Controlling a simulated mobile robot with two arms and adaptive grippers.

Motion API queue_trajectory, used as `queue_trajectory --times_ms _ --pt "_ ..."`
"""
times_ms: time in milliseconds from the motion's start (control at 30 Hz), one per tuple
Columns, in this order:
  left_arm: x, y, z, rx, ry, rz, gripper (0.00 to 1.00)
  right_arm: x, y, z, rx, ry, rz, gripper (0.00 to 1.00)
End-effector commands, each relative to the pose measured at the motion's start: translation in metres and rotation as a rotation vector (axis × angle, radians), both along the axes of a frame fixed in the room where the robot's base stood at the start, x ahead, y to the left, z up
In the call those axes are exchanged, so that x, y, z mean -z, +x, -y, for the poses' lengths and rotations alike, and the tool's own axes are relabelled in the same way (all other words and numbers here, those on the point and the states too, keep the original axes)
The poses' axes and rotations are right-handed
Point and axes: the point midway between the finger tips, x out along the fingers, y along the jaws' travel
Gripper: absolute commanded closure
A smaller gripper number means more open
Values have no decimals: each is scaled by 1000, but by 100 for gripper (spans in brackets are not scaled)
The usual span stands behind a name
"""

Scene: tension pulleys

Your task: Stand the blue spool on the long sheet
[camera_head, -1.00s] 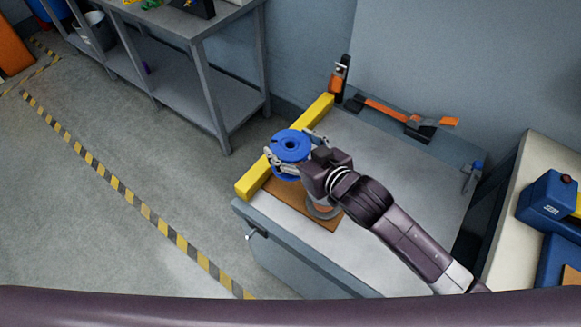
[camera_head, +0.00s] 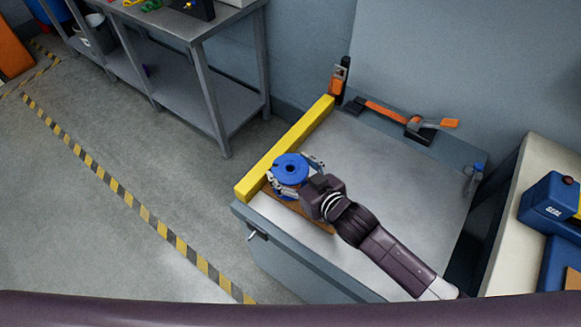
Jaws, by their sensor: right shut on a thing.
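The blue spool (camera_head: 290,163) is upright, with its round top flange and centre hole facing up. My right gripper (camera_head: 294,174) is shut on it, with a finger on either side. The spool is over the near-left part of the grey-topped bench, beside the yellow bar. A brown sheet (camera_head: 322,224) lies flat on the bench under the spool and gripper, which hide most of it. I cannot tell whether the spool's bottom touches the sheet. My left gripper is not in view.
The yellow bar (camera_head: 285,149) runs along the bench's left edge. An orange-and-black tool (camera_head: 405,120) and an orange-black upright item (camera_head: 339,80) are at the back. The bench top (camera_head: 400,190) is clear in the middle. A blue machine (camera_head: 550,200) stands at right.

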Motion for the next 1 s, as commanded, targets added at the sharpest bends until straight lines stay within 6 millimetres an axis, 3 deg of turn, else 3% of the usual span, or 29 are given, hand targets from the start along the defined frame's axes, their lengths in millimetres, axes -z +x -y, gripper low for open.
queue_trajectory --times_ms 100,133,267,633,1000 --pt "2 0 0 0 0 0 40 0 1 -1 -1 4 6 80" --pt "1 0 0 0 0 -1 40 3 0 0 0 1 1 29" --pt "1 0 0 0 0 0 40 2 0 0 0 0 0 15" --pt "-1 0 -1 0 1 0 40 -2 0 0 0 0 0 14" --pt "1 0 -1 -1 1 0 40 -22 -47 30 -1 -1 -2 14"
